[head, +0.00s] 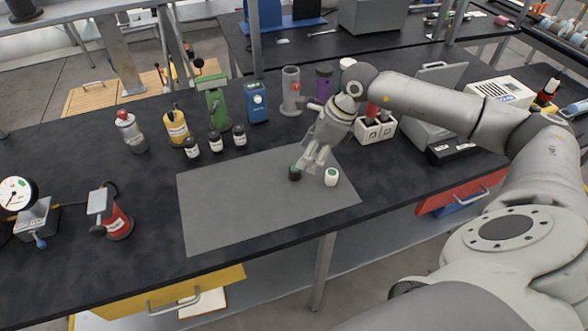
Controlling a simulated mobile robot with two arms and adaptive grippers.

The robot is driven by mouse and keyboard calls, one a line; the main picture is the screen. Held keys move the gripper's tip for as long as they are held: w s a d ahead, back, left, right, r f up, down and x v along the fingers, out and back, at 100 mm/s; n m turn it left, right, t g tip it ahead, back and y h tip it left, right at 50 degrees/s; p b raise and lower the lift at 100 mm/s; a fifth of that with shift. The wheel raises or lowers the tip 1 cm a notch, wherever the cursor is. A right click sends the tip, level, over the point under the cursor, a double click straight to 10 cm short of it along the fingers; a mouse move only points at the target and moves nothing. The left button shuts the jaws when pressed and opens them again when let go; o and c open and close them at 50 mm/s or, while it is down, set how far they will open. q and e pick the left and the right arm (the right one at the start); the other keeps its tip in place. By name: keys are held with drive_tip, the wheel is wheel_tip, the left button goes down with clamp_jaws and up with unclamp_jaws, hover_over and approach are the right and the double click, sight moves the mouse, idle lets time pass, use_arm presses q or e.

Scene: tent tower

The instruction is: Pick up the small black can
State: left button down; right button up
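A small black can (295,174) with a green top stands on the grey mat (235,199), near its right part. A small white can (331,178) with a dark green spot on top stands just right of it. My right gripper (311,168) comes down from the upper right, with its fingertips low over the mat between the two cans. Its two fingers look apart with nothing seen between them. The left fingertip is very close to the black can; I cannot tell whether it touches. My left gripper is not in view.
Several small black bottles (215,142) with white labels stand behind the mat's left side. Behind are a yellow canister (175,128), a green one (216,105) and a blue one (257,102). A white holder (374,131) stands right of my gripper. The mat's left half is clear.

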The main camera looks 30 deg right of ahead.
sight(295, 168)
drive_tip(key=x, duration=0.2)
drive_tip(key=shift+w+a+f, duration=0.2)
drive_tip(key=shift+w+f, duration=0.05)
drive_tip(key=shift+f, duration=0.1)
drive_tip(key=shift+w+a+f+p, duration=0.1)
drive_tip(key=shift+w+f+p, duration=0.05)
drive_tip(key=shift+p, duration=0.3)
drive_tip(key=p+x, duration=0.1)
drive_tip(key=x, duration=0.1)
drive_tip(key=p+x, duration=0.1)
drive_tip(key=x, duration=0.1)
drive_tip(key=shift+w+a, duration=0.15)
drive_tip(key=shift+w, duration=0.2)
drive_tip(key=shift+f, duration=0.25)
drive_tip(key=c, duration=0.9)
